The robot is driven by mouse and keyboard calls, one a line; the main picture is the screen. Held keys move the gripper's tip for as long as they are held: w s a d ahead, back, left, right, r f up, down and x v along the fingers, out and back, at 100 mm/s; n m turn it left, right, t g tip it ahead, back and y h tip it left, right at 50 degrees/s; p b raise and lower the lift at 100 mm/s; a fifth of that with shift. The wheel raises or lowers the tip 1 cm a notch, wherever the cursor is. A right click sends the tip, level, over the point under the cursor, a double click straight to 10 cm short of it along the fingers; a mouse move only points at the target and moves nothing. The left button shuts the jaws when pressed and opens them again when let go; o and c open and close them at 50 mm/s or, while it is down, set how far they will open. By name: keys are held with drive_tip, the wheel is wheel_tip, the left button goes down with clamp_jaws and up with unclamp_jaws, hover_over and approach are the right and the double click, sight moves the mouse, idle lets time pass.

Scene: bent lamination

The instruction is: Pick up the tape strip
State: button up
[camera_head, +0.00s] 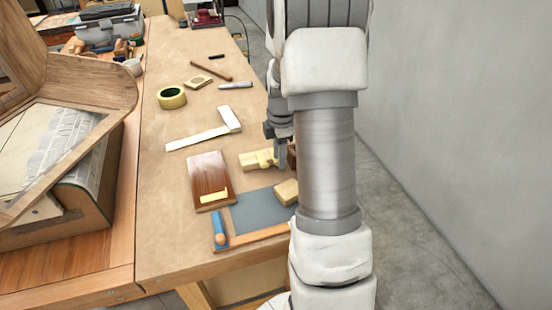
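A short pale-yellow strip (214,197), which looks like the tape strip, lies across the lower end of a brown board (207,171) on the workbench. A yellow tape roll (171,97) lies farther back on the bench. My gripper (281,160) points down at the right side of the bench, right of the strip and apart from it. It is beside a pale-yellow blocky piece (257,160); I cannot tell whether they touch. My arm hides part of the gripper, and its finger opening does not show clearly.
A white-bladed square (207,134) lies mid-bench. A grey-topped tray (258,211) with a blue-handled tool (218,228) and a tan block (286,192) is at the front right. A large curved wooden form (60,200) stands at left. Bare bench (160,220) shows left of the board.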

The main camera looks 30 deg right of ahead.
drive_tip(key=shift+f, duration=0.35)
clamp_jaws()
drive_tip(key=shift+r, duration=0.15)
wheel_tip(320, 180, up, 4)
drive_tip(key=shift+r, duration=0.2)
drive_tip(key=s+d+r+p, duration=0.4)
drive_tip(key=s+r, duration=0.7)
drive_tip(key=shift+d+r, duration=0.2)
drive_tip(key=shift+d, duration=0.05)
idle(1.0)
idle(0.3)
